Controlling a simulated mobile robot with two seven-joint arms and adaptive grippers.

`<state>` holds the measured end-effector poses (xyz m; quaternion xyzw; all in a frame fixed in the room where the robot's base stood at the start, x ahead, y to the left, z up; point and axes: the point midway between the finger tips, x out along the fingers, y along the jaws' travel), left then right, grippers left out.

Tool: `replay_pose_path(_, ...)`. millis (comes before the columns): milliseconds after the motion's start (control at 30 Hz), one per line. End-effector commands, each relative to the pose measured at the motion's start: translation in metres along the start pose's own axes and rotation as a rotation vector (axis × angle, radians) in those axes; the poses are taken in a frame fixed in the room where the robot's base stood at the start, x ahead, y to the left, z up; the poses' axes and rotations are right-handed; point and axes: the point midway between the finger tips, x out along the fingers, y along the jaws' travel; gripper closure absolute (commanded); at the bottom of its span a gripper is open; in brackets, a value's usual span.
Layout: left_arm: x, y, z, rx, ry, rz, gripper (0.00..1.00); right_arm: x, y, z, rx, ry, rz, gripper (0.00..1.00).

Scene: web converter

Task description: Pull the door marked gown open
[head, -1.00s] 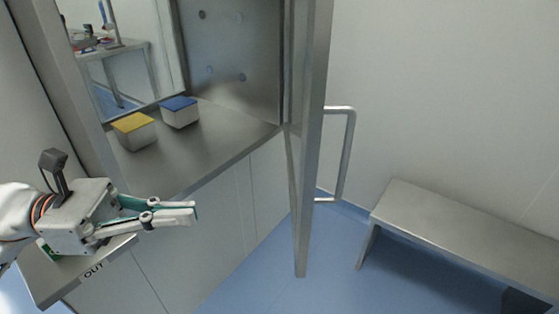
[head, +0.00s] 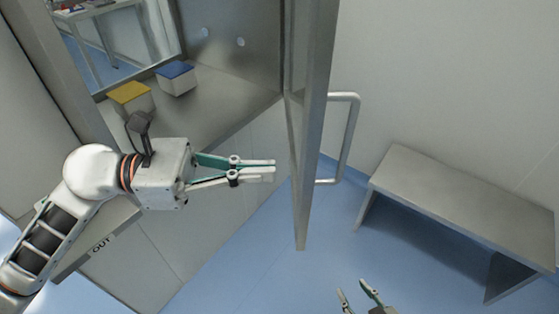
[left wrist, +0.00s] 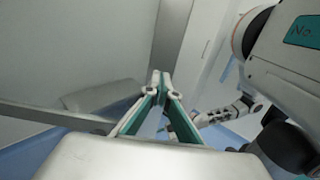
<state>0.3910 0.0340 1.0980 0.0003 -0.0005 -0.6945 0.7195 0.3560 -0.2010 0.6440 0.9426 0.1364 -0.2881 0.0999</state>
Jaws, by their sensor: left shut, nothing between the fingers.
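A metal-framed door (head: 315,120) stands swung out from a steel hatch, seen nearly edge-on in the head view. Its bar handle (head: 350,140) is on the right face. No gown marking can be read on it. My left gripper (head: 274,169) is shut and empty, just left of the door's inner side, with a small visible gap to it. It also shows in the left wrist view (left wrist: 160,76), fingertips together. My right gripper (head: 353,290) shows at the bottom edge of the head view, fingers apart and empty, below and right of the door.
A yellow-topped box (head: 130,98) and a blue-topped box (head: 176,80) stand on the hatch's steel floor. A ledge marked OUT (head: 101,245) is below my left arm. A metal bench (head: 465,200) stands by the right wall. Blue floor is clear between door and bench.

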Motion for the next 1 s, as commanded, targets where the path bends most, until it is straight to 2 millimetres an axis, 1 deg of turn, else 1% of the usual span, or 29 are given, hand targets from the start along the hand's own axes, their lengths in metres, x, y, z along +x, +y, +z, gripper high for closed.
replay_pose_path(33,0.009,0.0,0.004,0.0,-0.003,-0.001,1.0,-0.003,0.002,-0.008,-0.001,0.006,0.002,0.6)
replay_pose_path(100,0.017,0.0,0.003,0.0,-0.002,-0.002,1.0,-0.004,0.003,-0.013,-0.002,0.011,0.004,0.6)
replay_pose_path(300,0.031,0.0,0.0,-0.002,0.0,0.0,1.0,-0.007,0.005,-0.021,-0.002,0.02,0.006,0.6)
replay_pose_path(767,0.033,0.001,-0.001,-0.002,0.0,0.002,1.0,-0.006,0.004,-0.016,-0.002,0.01,0.006,0.6)
replay_pose_path(1000,0.035,0.004,-0.001,0.0,0.0,0.013,1.0,-0.006,0.004,-0.016,0.0,0.009,0.005,0.6)
